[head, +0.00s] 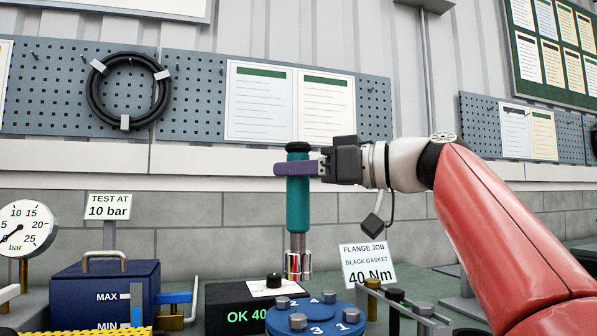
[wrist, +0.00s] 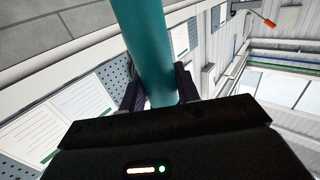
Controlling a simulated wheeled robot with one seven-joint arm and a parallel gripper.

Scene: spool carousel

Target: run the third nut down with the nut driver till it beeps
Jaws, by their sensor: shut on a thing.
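The nut driver (head: 298,205) has a teal handle, a black cap, a steel shaft and a steel socket with a red mark. It stands upright in my gripper (head: 297,169), whose purple fingers are shut around the upper handle. In the wrist view the teal handle (wrist: 147,50) runs between the fingers (wrist: 158,88). The blue flange (head: 316,319) carries numbers 1 to 4 and several grey bolts or nuts. The one beside the 3 (head: 298,321) is at the front left. The socket hangs above the flange's back part, apparently clear of it.
A dark box with a green "OK 40" display (head: 243,316) stands left of the flange. A "40 Nm" card (head: 367,264) stands behind right, near a fixture with bolts (head: 418,309). A blue handled box (head: 105,290) and a pressure gauge (head: 26,228) are at left.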

